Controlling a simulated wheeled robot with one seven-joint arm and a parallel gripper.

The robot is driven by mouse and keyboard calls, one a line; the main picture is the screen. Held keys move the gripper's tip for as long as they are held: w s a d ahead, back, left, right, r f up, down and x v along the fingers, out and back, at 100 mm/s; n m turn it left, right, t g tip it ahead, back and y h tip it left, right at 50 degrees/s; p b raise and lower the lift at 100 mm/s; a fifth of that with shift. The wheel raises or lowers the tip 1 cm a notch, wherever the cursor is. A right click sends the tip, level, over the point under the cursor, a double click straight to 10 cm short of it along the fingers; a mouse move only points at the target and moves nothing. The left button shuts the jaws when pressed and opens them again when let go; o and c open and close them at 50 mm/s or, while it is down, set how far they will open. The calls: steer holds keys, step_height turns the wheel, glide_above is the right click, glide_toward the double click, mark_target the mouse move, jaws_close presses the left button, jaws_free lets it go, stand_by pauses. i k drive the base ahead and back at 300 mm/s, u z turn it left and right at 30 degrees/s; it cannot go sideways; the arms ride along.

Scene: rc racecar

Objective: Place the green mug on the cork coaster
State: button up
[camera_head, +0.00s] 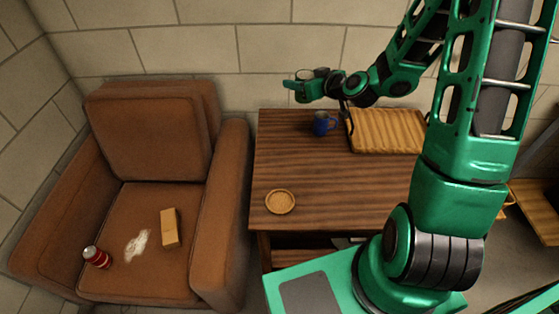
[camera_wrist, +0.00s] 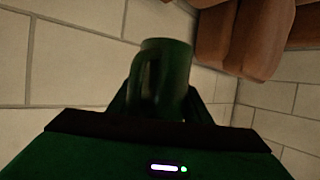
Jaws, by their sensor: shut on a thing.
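The green mug (camera_wrist: 162,72) is between the fingers of my gripper (camera_wrist: 160,100) in the wrist view. My gripper is shut on it. In the head view my gripper (camera_head: 312,84) is raised at the back of the wooden table, in front of the wall. The mug is small there and hard to tell from my green gripper parts. The round tan cork coaster (camera_head: 280,201) lies on the table near its left edge, with nothing on it. My gripper is well above and behind the coaster, apart from it.
A blue mug (camera_head: 324,124) stands at the back of the table (camera_head: 335,180), beside a wooden tray (camera_head: 388,131). A brown armchair (camera_head: 150,190) at the left holds a red can (camera_head: 96,257) and a tan block (camera_head: 170,228). The table around the coaster is clear.

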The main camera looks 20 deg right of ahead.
mark_target(285, 201)
steer(key=z, duration=0.7)
steer(key=k, duration=0.7)
steer(key=u, duration=0.2)
